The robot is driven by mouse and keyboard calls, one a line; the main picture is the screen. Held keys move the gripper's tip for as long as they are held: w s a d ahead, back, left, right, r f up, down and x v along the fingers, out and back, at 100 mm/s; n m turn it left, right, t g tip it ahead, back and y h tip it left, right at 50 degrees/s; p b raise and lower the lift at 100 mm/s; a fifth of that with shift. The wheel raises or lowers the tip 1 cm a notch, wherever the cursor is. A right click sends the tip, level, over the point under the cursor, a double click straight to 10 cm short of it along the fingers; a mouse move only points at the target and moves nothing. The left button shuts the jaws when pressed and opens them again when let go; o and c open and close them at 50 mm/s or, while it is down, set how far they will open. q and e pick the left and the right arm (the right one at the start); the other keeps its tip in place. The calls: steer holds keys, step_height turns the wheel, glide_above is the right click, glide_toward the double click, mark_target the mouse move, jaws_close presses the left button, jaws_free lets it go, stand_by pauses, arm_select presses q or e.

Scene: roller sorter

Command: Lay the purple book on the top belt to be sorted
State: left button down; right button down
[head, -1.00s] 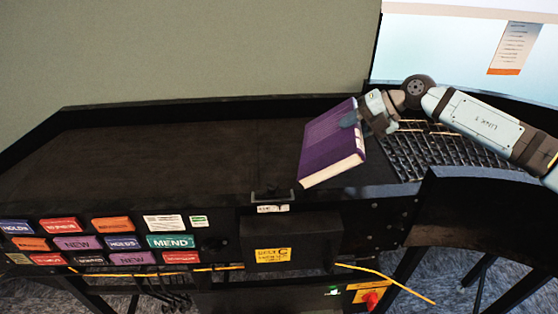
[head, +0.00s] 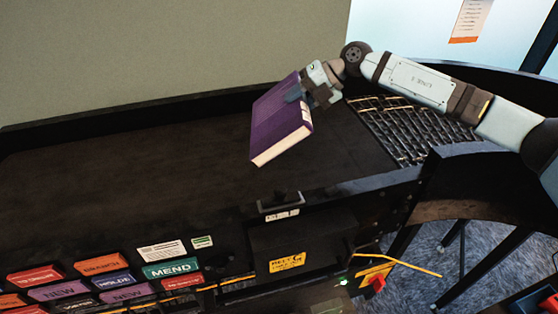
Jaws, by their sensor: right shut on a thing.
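The purple book (head: 276,122) is in my right gripper (head: 304,92), tilted, with its pale page edge facing down and to the right. The gripper is shut on the book's upper right part, and the fingertips are partly hidden against the cover. The book shows over the right part of the dark top belt (head: 130,165). I cannot tell whether its lower corner touches the belt. My left gripper is not in view.
A section of rollers (head: 415,130) adjoins the belt on the right. A raised black rim runs along the back. Coloured labels, including a teal MEND label (head: 172,268), cover the front panel. A red button (head: 377,283) sits low at the front. The belt's left and middle are bare.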

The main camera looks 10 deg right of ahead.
steer(key=shift+d+f+b, duration=0.1)
steer(key=shift+f+b, duration=0.2)
steer(key=shift+f, duration=0.05)
step_height(320, 180, down, 9)
steer(key=b, duration=0.5)
steer(key=c, duration=0.9)
jaws_free()
steer(key=shift+s, duration=0.1)
